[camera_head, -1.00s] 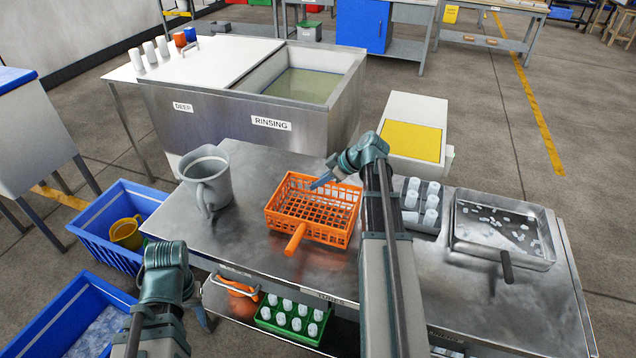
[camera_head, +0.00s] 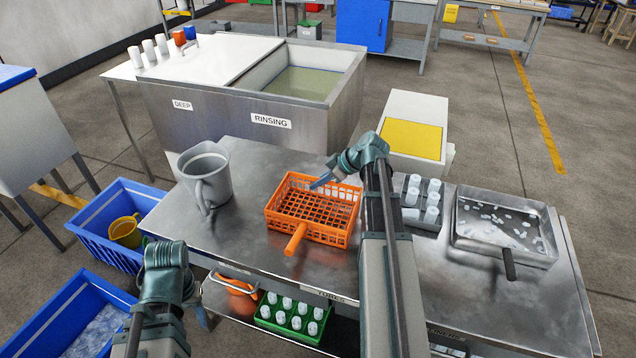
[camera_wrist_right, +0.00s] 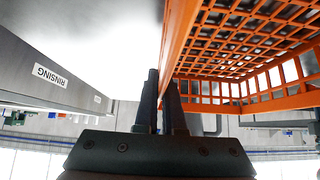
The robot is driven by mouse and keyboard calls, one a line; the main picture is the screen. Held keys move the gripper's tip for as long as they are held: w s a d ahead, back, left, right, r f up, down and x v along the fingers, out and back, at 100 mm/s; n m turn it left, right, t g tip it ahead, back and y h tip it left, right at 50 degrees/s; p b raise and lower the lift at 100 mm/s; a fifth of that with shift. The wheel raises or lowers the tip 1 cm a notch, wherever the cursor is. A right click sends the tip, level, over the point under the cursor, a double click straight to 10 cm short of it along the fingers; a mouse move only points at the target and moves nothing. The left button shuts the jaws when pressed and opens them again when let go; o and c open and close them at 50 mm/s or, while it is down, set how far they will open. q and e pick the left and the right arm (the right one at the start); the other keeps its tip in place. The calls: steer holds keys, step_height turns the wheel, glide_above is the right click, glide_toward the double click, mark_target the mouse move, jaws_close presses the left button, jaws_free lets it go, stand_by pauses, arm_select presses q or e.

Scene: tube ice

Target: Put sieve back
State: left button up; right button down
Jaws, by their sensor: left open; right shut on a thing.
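The orange sieve (camera_head: 295,240), a square mesh basket with a stick handle, is at the middle of the steel table. I cannot tell whether it rests on the tabletop or hangs just above it. My right gripper (camera_head: 320,184) is shut on the sieve's far rim, with the handle pointing towards me. In the right wrist view, my two fingers (camera_wrist_right: 163,85) pinch the orange sieve wall (camera_wrist_right: 183,40). The sieve looks empty. My left gripper (camera_head: 203,316) is low at the left, off the table's front edge, away from the sieve; its fingers are mostly hidden.
A grey jug (camera_head: 206,180) stands left of the sieve. To its right are a grey rack (camera_head: 425,222) of white tubes and a steel pan (camera_head: 500,254) with ice bits. Behind is the rinsing tank (camera_head: 335,100). Blue crates (camera_head: 95,245) stand at the left.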

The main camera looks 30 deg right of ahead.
steer(key=shift+f, duration=0.15)
steer(key=c, duration=0.9)
jaws_free()
steer(key=shift+c, duration=0.2)
steer(key=p+v, duration=0.9)
steer(key=v, duration=0.3)
steer(key=shift+w+a+r, duration=0.1)
steer(key=shift+r, duration=0.15)
steer(key=shift+p+v, duration=0.65)
steer(key=shift+v, duration=0.25)
steer(key=shift+f, duration=0.15)
